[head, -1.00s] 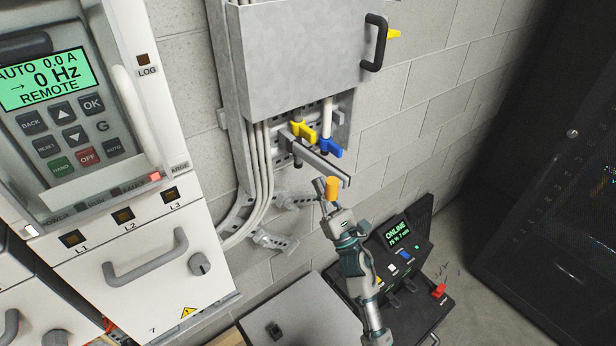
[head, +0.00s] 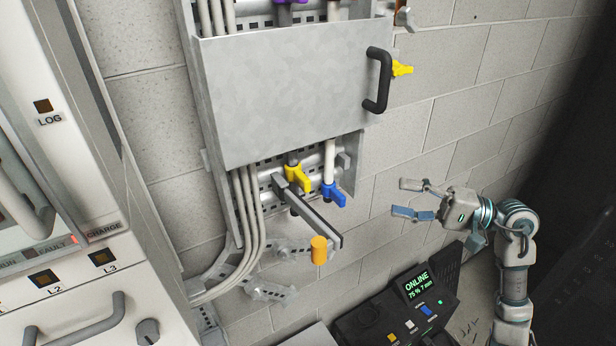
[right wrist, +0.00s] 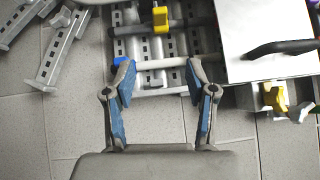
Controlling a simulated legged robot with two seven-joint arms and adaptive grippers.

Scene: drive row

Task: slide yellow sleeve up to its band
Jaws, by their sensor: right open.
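A yellow sleeve (head: 299,178) with a side tab sits on a pipe below the grey cover panel. It shows near the top of the right wrist view (right wrist: 160,18). A blue sleeve (head: 333,195) sits on the white pipe just right of it and shows in the right wrist view (right wrist: 122,60). Another yellow piece (head: 402,69) sticks out at the panel's right edge. I cannot make out the yellow sleeve's band. My right gripper (head: 402,199) is open and empty, right of the sleeves and apart from them. My left gripper is out of view.
The grey cover panel (head: 285,95) has a black handle (head: 378,80). A grey bar (head: 315,218) juts out below the yellow sleeve, with an orange cylinder (head: 319,250) at its end. White cables (head: 247,215) run down its left. A black console (head: 400,310) stands below.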

